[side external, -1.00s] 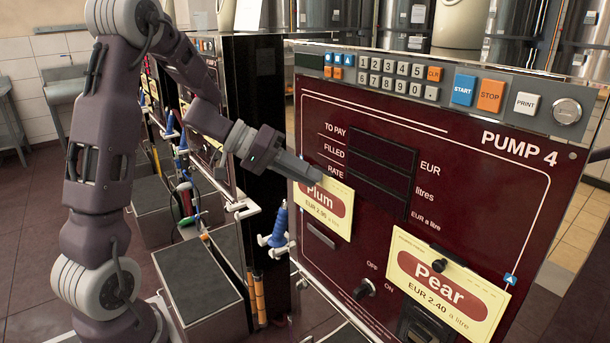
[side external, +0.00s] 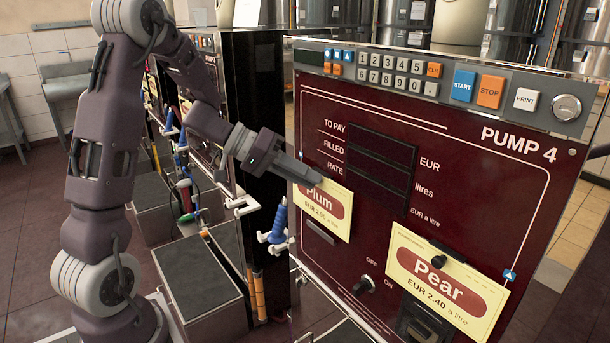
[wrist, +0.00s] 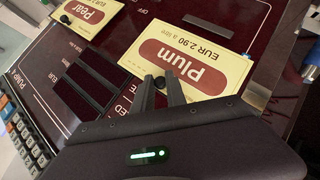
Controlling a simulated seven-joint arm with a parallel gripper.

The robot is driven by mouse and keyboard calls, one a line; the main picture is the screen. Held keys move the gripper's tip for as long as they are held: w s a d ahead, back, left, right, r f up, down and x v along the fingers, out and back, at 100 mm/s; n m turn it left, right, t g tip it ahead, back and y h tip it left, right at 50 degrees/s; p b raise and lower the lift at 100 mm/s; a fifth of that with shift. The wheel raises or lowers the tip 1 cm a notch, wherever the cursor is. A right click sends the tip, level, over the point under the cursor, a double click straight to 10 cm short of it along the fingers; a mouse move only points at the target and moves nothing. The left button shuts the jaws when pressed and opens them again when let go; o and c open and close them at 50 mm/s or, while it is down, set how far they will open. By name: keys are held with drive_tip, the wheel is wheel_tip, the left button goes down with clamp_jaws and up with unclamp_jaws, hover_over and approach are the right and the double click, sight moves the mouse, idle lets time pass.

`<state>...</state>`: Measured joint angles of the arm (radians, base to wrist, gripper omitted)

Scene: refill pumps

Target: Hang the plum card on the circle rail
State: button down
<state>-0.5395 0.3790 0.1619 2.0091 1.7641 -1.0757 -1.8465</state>
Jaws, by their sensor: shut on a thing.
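The plum card (side external: 325,212) is pale yellow with a dark red oval reading "Plum". It is at the left side of the pump 4 panel, facing out. My gripper (side external: 319,181) is shut on its top edge. I cannot tell whether the card touches the panel or hangs on anything. I cannot make out a circle mark.
Dark displays (side external: 382,165) and a switch (side external: 364,286) are nearby. A blue nozzle (side external: 279,222) hangs left of the panel.

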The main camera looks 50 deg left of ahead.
drive_tip(key=shift+f, duration=0.15)
drive_tip(key=c, duration=1.3)
unclamp_jaws()
